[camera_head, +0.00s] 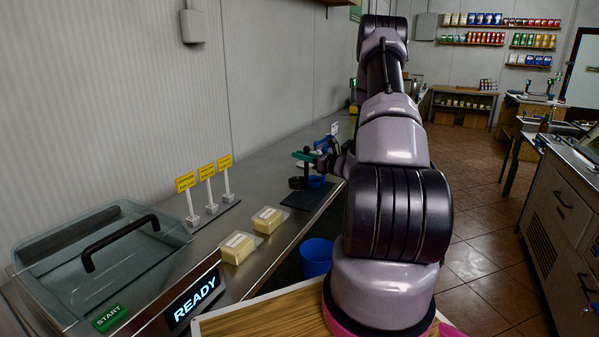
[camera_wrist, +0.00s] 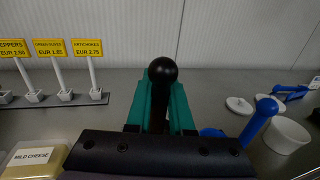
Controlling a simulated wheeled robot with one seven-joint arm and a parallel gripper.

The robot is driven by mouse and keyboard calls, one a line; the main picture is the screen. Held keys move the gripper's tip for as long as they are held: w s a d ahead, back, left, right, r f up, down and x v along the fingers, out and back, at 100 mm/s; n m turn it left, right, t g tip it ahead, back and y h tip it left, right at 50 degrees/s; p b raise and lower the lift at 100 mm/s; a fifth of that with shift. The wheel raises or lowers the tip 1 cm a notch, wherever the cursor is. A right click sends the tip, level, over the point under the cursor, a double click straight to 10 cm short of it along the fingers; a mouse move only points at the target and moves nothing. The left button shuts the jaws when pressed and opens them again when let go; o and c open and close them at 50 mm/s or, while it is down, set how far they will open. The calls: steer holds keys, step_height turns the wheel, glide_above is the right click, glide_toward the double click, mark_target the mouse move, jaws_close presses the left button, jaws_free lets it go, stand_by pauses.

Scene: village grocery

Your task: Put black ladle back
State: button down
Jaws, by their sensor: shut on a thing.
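My gripper (camera_head: 305,157) has green fingers and is shut on the black ladle's handle. In the wrist view the ladle's round black knob (camera_wrist: 162,70) stands up between the two green fingers (camera_wrist: 161,108). The handle looks about upright. The ladle's lower end is hidden by my gripper in the wrist view. In the head view a black round shape (camera_head: 297,183) shows below the gripper, but I cannot tell if it is the ladle's bowl. A blue ladle (camera_wrist: 262,118) stands to the right, by a white pot (camera_wrist: 287,136).
A dark mat (camera_head: 308,197) lies on the steel counter. White lids (camera_wrist: 240,105) lie behind the pot. Cheese packs (camera_head: 239,247), yellow price signs (camera_head: 208,171) and a glass-lidded machine reading READY (camera_head: 95,260) are nearer. A blue bin (camera_head: 316,257) is beside the counter.

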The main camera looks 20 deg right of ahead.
glide_above(301, 182)
steer(key=shift+s+f, duration=0.2)
steer(key=shift+f, duration=2.05)
steer(key=shift+f, duration=0.1)
steer(key=c, duration=0.8)
jaws_free()
